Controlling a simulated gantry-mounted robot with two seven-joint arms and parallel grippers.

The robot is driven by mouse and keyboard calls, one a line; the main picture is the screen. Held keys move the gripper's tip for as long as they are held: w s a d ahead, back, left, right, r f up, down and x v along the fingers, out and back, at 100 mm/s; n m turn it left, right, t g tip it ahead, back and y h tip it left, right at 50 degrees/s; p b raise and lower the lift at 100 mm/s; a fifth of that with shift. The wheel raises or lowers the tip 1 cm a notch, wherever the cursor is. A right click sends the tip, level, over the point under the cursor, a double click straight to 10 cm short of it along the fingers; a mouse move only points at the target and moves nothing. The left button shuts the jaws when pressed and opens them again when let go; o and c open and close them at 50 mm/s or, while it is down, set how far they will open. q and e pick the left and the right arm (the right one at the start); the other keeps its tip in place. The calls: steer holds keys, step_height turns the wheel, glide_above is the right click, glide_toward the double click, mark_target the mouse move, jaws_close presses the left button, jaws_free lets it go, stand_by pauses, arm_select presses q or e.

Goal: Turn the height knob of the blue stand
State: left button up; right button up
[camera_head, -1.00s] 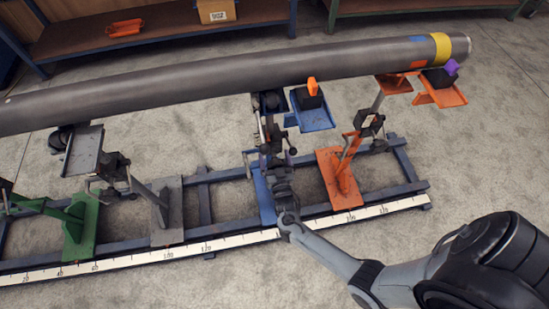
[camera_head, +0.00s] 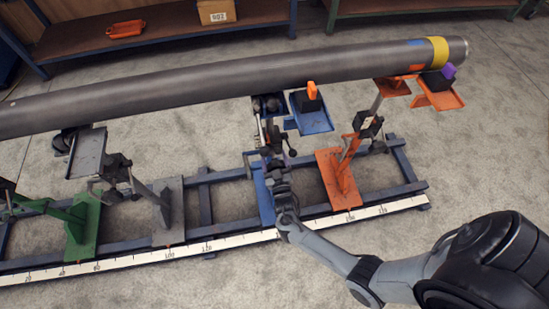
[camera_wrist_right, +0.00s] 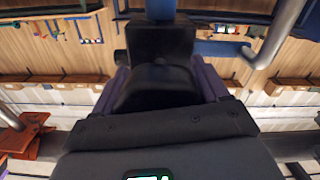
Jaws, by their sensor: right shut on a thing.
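The blue stand has a blue base (camera_head: 263,198) on the rail frame and a blue tray (camera_head: 318,122) beside its post. My right gripper (camera_head: 272,160) reaches the post from the front, between base and tray. In the right wrist view a dark block-like part, seemingly the height knob (camera_wrist_right: 160,75), sits between the two fingers, and the gripper is shut on it. In the head view the gripper and post hide most of the knob. A long grey pipe (camera_head: 200,88) passes over the blue stand's rollers. My left gripper is not in view.
An orange stand (camera_head: 338,175) is close on the right. A grey stand (camera_head: 169,210) and a green stand (camera_head: 82,230) are to the left. A white scale strip (camera_head: 130,260) runs along the frame's front. An orange block (camera_head: 312,90) sits on the blue tray's holder. The front floor is clear.

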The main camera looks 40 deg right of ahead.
steer(key=shift+r+n+p, duration=0.1)
steer(key=shift+n+p, duration=1.95)
steer(key=shift+n, duration=7.15)
steer(key=o, duration=1)
steer(key=shift+o, duration=0.2)
